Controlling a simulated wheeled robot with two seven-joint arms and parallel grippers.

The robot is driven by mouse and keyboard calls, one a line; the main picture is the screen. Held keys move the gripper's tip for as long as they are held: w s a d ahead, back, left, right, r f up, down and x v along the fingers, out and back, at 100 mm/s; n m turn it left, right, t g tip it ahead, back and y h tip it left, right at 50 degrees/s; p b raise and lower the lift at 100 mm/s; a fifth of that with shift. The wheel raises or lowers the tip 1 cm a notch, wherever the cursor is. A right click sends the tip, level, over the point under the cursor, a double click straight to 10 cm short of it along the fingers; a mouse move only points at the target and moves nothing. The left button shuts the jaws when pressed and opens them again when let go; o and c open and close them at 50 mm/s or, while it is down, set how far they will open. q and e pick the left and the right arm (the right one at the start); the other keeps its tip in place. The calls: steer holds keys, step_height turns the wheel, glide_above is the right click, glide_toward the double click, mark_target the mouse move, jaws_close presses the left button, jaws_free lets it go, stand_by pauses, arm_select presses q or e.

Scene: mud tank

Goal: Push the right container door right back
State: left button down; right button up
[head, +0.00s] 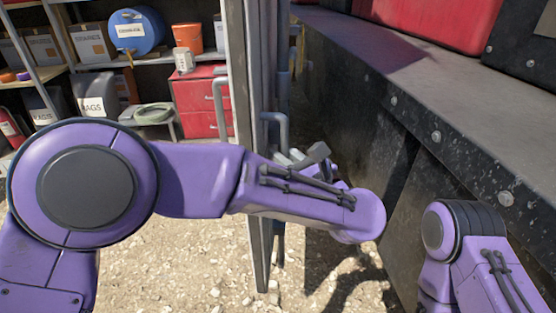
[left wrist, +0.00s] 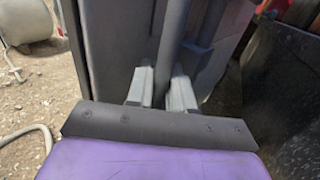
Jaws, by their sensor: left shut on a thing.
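The right container door (head: 240,120) stands upright and nearly edge-on in the middle of the head view, swung open, with grey bars and handles along it. In the left wrist view its grey panel (left wrist: 110,50) fills the upper middle. My left gripper (head: 300,158) is at the door's right side, partly hidden behind my own forearm. In the left wrist view its two pale fingers (left wrist: 163,90) are on either side of a dark vertical door bar (left wrist: 172,40) and closed on it. My right arm shows at the lower right of the head view; its gripper is out of sight.
Left of the door are shelves with boxes, a blue drum (head: 138,30) and a red drawer cabinet (head: 203,100). A dark bolted tank wall (head: 370,110) runs along the right, with a red case (head: 430,20) above. Gravel ground (head: 170,255) lies below.

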mark_target(283, 131)
arm_select(q)
steer(key=shift+a+r, duration=0.1)
steer(key=shift+a, duration=0.15)
steer(key=c, duration=1.2)
jaws_free()
steer(key=shift+a, duration=0.1)
steer(key=shift+d, duration=0.2)
step_height(283, 131, up, 3)
steer(key=shift+a+f+b, duration=0.1)
steer(key=shift+f+b, duration=0.05)
steer(key=shift+b, duration=0.55)
steer(key=s+r, duration=0.4)
steer(key=r, duration=0.1)
steer(key=shift+s+d+r+b, duration=0.2)
steer(key=shift+r+b, duration=0.15)
steer(key=shift+b, duration=0.05)
steer(key=s+r, duration=0.1)
steer(key=s, duration=0.2)
steer(key=s+r+b, duration=0.1)
steer(key=s+r, duration=0.1)
steer(key=s, duration=0.1)
steer(key=s+r, duration=0.1)
steer(key=s, duration=0.2)
steer(key=shift+s+r+b, duration=0.25)
steer(key=shift+s+b, duration=0.05)
